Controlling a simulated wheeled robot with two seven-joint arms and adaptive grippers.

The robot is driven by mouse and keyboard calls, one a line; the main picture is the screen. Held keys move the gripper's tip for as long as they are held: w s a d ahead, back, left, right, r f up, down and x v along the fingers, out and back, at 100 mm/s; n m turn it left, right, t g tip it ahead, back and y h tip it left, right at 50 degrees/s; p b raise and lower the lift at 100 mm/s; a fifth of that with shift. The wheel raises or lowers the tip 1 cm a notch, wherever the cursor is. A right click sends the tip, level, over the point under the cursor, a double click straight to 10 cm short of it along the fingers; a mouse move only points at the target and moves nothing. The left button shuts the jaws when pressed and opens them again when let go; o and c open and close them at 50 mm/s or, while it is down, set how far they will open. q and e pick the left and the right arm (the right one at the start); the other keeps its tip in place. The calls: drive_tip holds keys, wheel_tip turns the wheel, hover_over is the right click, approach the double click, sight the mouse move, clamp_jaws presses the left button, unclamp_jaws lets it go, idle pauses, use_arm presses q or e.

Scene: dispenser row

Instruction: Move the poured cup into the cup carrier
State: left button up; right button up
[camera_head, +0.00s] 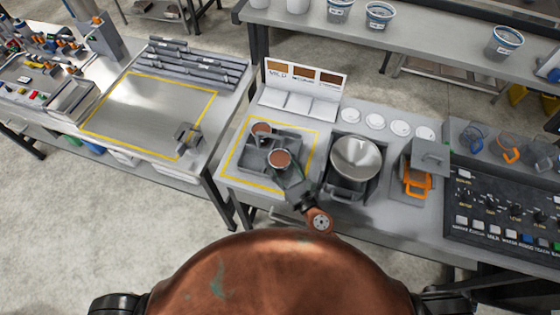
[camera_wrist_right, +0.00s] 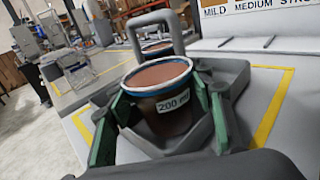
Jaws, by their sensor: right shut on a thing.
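The poured cup (camera_head: 279,159) is full of a brown drink, with a blue rim and a "200 ml" label that shows in the right wrist view (camera_wrist_right: 174,102). My right gripper (camera_head: 287,175) is shut on it, with green fingers on both sides of the cup. The cup is upright at the front right compartment of the grey cup carrier (camera_head: 252,163). Carrier walls surround its lower part; I cannot tell whether it touches the bottom. Another filled cup (camera_head: 261,129) stands in the carrier's back left compartment. My left gripper is not in view.
A yellow outline (camera_head: 316,137) surrounds the carrier. Behind it stands a sign (camera_head: 306,76) reading mild, medium and strong. A steel pot (camera_head: 354,165) and a dispenser with an orange handle (camera_head: 416,184) are to the right. Another yellow-outlined area (camera_head: 150,110) lies left.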

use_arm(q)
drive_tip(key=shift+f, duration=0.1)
use_arm(e)
drive_tip(key=shift+f, duration=0.2)
drive_tip(key=o, duration=1)
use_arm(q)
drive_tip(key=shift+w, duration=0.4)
use_arm(e)
drive_tip(key=shift+o, duration=0.4)
drive_tip(key=shift+r, duration=0.1)
drive_tip(key=shift+r, duration=0.25)
drive_tip(key=b+v, duration=0.1)
drive_tip(key=v, duration=0.6)
drive_tip(key=b+v, duration=0.1)
drive_tip(key=v, duration=0.3)
drive_tip(key=shift+f+b, duration=0.3)
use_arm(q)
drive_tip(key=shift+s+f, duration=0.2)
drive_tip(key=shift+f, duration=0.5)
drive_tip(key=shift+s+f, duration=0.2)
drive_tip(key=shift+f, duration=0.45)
use_arm(e)
drive_tip(key=shift+s+d+r, duration=0.15)
drive_tip(key=shift+s+d, duration=0.1)
drive_tip(key=shift+s, duration=0.2)
